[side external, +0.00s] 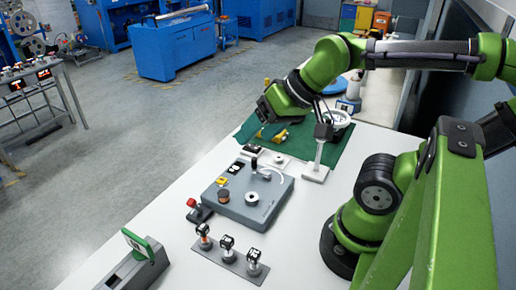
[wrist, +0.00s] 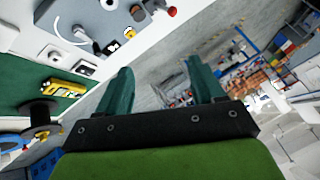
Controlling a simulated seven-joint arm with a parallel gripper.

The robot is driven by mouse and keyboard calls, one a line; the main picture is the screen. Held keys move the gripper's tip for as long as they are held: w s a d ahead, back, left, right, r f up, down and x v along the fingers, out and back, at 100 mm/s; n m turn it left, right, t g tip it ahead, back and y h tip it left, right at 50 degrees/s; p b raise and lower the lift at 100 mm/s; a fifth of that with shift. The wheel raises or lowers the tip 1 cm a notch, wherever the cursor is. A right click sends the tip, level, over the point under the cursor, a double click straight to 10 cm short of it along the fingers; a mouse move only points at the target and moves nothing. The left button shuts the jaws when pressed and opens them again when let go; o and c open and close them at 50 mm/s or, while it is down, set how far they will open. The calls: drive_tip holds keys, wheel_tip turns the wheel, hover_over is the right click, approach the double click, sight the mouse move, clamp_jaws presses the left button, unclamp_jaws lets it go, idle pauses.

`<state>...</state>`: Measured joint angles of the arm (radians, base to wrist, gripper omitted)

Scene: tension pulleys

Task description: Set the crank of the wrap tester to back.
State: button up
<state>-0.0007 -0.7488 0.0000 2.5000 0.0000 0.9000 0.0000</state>
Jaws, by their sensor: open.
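The wrap tester (side external: 240,212) is a grey box on the white table, with a copper spool (side external: 223,196) and a pale round pulley (side external: 251,197) on top. Its crank (side external: 254,164) shows as a dark upright handle near the box's far edge, by the left end of a white arc (side external: 275,175). In the wrist view the tester (wrist: 88,12) is at the top left, partly cut off, and the dark crank (wrist: 80,31) lies by the arc. My gripper (wrist: 160,76) is open and empty, its teal fingers apart. In the side view my gripper (side external: 264,113) hangs above and beyond the tester, clear of the crank.
A red button on a dark box (side external: 197,212) stands left of the tester. Small spools on a grey strip (side external: 229,258) stand in front. A green mat (side external: 300,140) with yellow tools (side external: 280,136) and a white stand (side external: 318,165) are behind.

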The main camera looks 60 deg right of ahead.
drive_tip(key=shift+w+f, duration=0.15)
drive_tip(key=shift+f, duration=0.2)
drive_tip(key=shift+c, duration=1.1)
drive_tip(key=w+d+n+g, duration=0.1)
drive_tip(key=w+d+n, duration=0.1)
drive_tip(key=w+d+f+n+g, duration=0.1)
drive_tip(key=w+d+n+g, duration=0.1)
drive_tip(key=w, duration=0.1)
drive_tip(key=shift+w+d+f+g+h, duration=0.15)
drive_tip(key=shift+w+d+g+h, duration=0.05)
drive_tip(key=shift+d+g+h, duration=0.15)
drive_tip(key=shift+c, duration=0.9)
drive_tip(key=n+g+h, duration=0.1)
drive_tip(key=n+g, duration=0.3)
drive_tip(key=n, duration=1)
hover_over(254, 158)
drive_tip(key=shift+m+t, duration=0.25)
drive_tip(key=shift+m, duration=0.05)
wheel_tip(254, 158, down, 16)
drive_tip(key=shift+f, duration=0.1)
clamp_jaws()
